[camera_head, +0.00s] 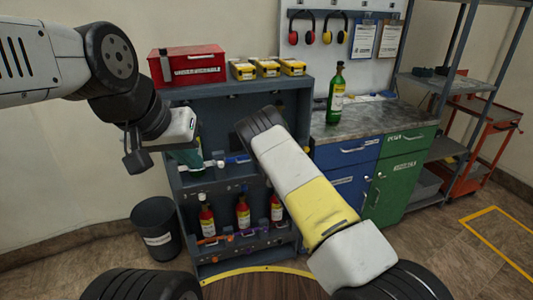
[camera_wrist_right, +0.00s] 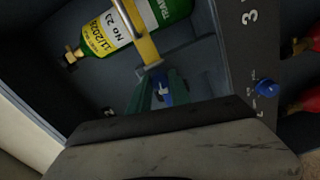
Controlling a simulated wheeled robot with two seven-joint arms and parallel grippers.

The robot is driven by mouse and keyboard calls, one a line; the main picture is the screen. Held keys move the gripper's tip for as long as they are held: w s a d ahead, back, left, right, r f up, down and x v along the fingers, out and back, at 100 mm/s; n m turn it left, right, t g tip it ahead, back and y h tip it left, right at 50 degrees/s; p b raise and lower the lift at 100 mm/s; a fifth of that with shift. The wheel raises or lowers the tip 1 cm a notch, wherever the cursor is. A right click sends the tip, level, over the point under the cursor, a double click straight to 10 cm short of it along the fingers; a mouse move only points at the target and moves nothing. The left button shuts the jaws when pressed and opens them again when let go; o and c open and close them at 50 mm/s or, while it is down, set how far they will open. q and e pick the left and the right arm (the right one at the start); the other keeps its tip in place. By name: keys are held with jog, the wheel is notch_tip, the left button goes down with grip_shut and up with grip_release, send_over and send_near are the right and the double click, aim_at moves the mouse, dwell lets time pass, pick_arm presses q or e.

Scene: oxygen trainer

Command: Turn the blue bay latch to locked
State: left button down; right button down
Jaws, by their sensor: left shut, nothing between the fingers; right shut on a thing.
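In the right wrist view a yellow bar (camera_wrist_right: 137,32) lies across a green cylinder (camera_wrist_right: 178,10) in a dark bay. The bar ends in a blue grip (camera_wrist_right: 163,90), which looks like the blue bay latch. My right gripper (camera_wrist_right: 158,92), with dark green fingers, is shut on this blue grip. In the head view a blue piece (camera_head: 238,159) shows in the upper bay beside my right arm, which hides the right gripper there. My left gripper (camera_head: 136,161) is shut and empty, at the rack's left side. The latch's exact setting cannot be told.
A small blue knob (camera_wrist_right: 267,87) sits on the bay's panel near a 3. Red bottles (camera_head: 207,218) stand in the lower bays. A red box (camera_head: 187,64) and yellow cases (camera_head: 267,68) are on top. A black bin (camera_head: 157,228) stands left; a counter (camera_head: 375,118) is right.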

jog(key=shift+a+n, duration=0.1)
jog(key=shift+n, duration=1.1)
jog(key=c, duration=1.2)
grip_release()
jog(key=v, duration=0.8)
jog(key=shift+w, duration=0.1)
